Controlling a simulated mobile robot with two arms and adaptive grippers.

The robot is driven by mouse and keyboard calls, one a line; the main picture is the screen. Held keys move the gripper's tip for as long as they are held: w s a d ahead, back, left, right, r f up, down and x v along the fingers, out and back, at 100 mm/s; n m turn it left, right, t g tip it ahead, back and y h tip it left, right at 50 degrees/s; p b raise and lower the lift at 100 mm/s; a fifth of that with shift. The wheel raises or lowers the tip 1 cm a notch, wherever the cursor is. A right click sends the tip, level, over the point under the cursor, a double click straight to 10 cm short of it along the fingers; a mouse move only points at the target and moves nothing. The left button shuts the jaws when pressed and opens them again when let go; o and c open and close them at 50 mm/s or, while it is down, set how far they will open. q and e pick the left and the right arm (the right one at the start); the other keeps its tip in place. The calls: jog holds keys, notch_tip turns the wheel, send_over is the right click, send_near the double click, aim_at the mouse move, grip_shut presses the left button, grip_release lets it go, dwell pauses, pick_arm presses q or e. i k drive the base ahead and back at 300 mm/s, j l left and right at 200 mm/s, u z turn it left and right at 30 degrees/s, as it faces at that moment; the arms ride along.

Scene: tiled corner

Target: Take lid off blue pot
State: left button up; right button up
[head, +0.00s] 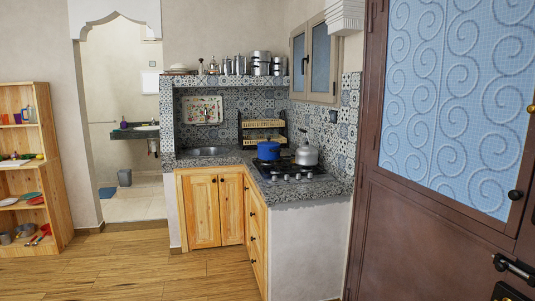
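The blue pot (268,153) stands on the black stove top (288,173) in the corner kitchen, ahead of me and a little right of the picture's middle. Its lid (268,144) appears to sit on top of it, though it is small at this distance. Neither of my grippers shows in the head view.
A silver kettle (306,155) stands right beside the pot. A speckled grey counter (335,188) surrounds the stove, with wooden cabinets (202,210) below. A brown door (410,230) is near on the right, wooden shelves (50,165) on the left. The wooden floor (150,262) is clear.

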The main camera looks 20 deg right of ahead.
aim_at(266, 143)
jog(key=i+z, duration=0.15)
jog(key=i, duration=2.35)
